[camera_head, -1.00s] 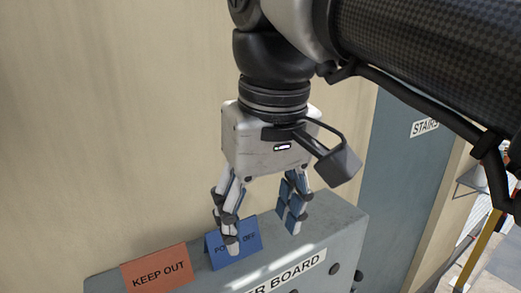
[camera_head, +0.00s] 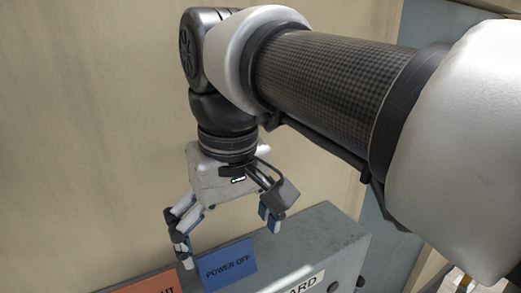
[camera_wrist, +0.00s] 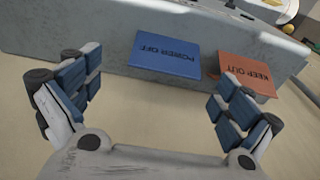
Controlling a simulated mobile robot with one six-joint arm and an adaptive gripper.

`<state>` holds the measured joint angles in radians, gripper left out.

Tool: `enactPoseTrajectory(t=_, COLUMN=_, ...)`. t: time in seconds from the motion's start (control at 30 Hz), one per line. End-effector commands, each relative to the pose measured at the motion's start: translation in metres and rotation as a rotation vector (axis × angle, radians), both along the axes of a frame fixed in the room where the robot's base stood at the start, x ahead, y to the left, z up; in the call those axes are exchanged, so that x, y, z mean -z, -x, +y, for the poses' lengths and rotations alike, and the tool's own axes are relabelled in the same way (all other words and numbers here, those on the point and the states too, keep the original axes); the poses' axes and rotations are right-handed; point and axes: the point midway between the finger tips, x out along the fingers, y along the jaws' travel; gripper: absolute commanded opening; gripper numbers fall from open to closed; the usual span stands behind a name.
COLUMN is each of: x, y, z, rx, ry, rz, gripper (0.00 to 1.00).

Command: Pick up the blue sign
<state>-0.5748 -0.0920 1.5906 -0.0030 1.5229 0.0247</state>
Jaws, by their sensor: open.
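The blue sign (camera_head: 227,265), lettered "POWER OFF", stands on top of a grey board box, next to an orange sign. In the wrist view the blue sign (camera_wrist: 166,54) lies ahead of and between my open fingers, a little beyond the fingertips. My gripper (camera_head: 227,233) is open and empty just above the blue sign, its fingers spread to either side. In the wrist view my gripper's fingers (camera_wrist: 158,85) show at left and right with nothing between them touching.
The orange "KEEP OUT" sign (camera_head: 152,284) stands just left of the blue sign; in the wrist view the orange sign (camera_wrist: 247,72) is near my right-hand finger. The grey box (camera_head: 325,245) extends to the right. A beige wall (camera_head: 90,130) rises close behind.

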Motion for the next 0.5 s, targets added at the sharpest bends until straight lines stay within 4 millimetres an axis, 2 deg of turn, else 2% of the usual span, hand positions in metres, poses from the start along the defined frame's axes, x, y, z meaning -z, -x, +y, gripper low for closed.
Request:
enactPoseTrajectory(t=0.17, x=0.010, y=0.000, z=0.002, rx=0.000, ry=0.001, rz=0.001, gripper=0.98)
enactPoseTrajectory(t=0.5, x=0.054, y=-0.002, z=0.010, rx=0.000, ry=0.001, rz=0.001, gripper=0.98)
